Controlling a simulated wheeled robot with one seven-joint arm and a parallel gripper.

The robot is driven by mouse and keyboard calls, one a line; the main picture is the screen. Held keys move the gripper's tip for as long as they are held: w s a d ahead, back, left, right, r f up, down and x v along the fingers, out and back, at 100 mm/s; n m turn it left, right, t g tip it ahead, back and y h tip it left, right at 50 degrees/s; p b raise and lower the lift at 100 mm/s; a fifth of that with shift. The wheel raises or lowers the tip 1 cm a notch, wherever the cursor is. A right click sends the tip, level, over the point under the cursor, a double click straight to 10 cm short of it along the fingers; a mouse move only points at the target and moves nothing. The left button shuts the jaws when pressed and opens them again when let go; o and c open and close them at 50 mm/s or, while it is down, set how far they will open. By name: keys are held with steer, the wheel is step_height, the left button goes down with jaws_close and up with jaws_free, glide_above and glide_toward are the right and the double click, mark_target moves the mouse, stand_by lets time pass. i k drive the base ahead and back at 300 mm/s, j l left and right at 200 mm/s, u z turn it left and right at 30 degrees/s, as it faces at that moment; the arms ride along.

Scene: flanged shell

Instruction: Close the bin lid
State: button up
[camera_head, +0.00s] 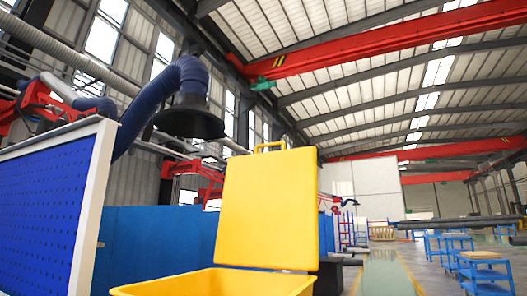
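A yellow bin (215,284) stands at the bottom centre of the head view, cut off by the lower edge. Its yellow lid (267,208) is raised, standing nearly upright at the back of the bin, so the bin is open. A yellow handle (269,146) sits on the lid's top edge. The inside bottom of the bin is out of view. My gripper is not in view.
A blue perforated panel (48,221) with a white frame stands at the left. A dark blue extraction hose (163,90) with a black hood hangs above. Blue partitions (150,248) stand behind the bin. Blue carts (485,270) are at the far right, beside open floor.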

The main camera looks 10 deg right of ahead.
mark_target(268, 216)
steer(key=i+l+u, duration=0.1)
steer(key=i+l, duration=0.5)
steer(key=i+l+u, duration=0.15)
steer(key=i+l, duration=0.15)
steer(key=l, duration=0.15)
steer(key=i+l+u, duration=0.1)
steer(key=i+l, duration=0.15)
steer(key=l, duration=0.15)
steer(key=i+l, duration=0.25)
steer(key=l, duration=0.15)
steer(key=i+l+u, duration=0.15)
steer(key=l, duration=0.3)
steer(key=i+l+u, duration=0.1)
steer(key=i+l, duration=0.25)
steer(key=l, duration=0.1)
